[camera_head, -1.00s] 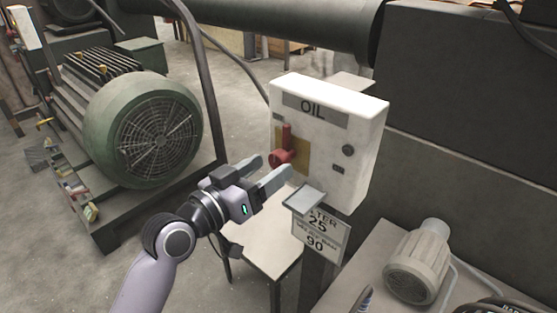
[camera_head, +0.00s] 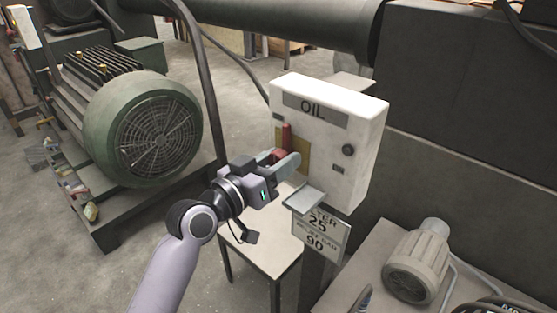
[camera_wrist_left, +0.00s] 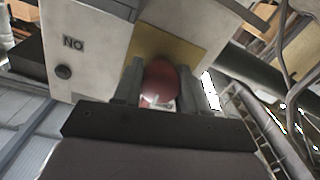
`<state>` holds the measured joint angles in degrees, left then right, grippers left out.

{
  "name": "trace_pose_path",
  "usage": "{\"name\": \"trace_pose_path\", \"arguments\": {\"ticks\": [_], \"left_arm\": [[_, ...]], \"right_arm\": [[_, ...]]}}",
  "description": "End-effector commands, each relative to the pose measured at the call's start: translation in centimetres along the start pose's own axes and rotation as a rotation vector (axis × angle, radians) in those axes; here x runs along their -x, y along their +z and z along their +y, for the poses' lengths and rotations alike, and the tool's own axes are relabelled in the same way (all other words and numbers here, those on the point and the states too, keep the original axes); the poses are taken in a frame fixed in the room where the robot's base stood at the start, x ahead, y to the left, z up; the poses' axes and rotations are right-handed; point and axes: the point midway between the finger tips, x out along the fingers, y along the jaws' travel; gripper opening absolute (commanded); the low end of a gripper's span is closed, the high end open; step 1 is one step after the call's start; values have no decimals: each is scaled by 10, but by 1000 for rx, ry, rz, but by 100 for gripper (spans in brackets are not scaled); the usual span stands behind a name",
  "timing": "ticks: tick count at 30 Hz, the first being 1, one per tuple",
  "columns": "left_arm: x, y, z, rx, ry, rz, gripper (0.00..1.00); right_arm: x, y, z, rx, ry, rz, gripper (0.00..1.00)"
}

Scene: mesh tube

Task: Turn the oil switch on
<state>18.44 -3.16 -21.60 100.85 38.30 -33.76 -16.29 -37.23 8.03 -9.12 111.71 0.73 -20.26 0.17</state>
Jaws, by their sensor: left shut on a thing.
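The oil switch box (camera_head: 345,125) is a white box with an OIL label, mounted upright at the centre right of the head view. Its red handle (camera_head: 287,136) sits on a yellow plate and points up. My left gripper (camera_head: 282,160) is at the handle's red hub, with its fingers around it. In the left wrist view, the round red hub (camera_wrist_left: 160,80) is between the two fingers (camera_wrist_left: 160,88), in front of the yellow plate (camera_wrist_left: 165,45). The gripper is shut on it. The fingers partly hide the handle's lower part in the head view.
A small metal ledge (camera_head: 304,200) and a sign with numbers (camera_head: 320,236) are below the box. A small table (camera_head: 262,245) stands under the arm. A big green motor (camera_head: 150,135) is at left, and a smaller grey motor (camera_head: 418,262) at lower right.

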Motion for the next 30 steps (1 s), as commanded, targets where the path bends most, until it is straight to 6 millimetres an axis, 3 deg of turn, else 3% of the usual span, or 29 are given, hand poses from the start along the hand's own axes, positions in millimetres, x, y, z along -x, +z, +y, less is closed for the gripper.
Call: {"name": "trace_pose_path", "arguments": {"ticks": [11,30], "left_arm": [[0,1,-1,-111,0,-3,11],[0,-1,-1,-685,0,-4,11]], "right_arm": [[-1,2,0,0,0,-1,64],[5,-7,0,0,0,-1,64]]}}
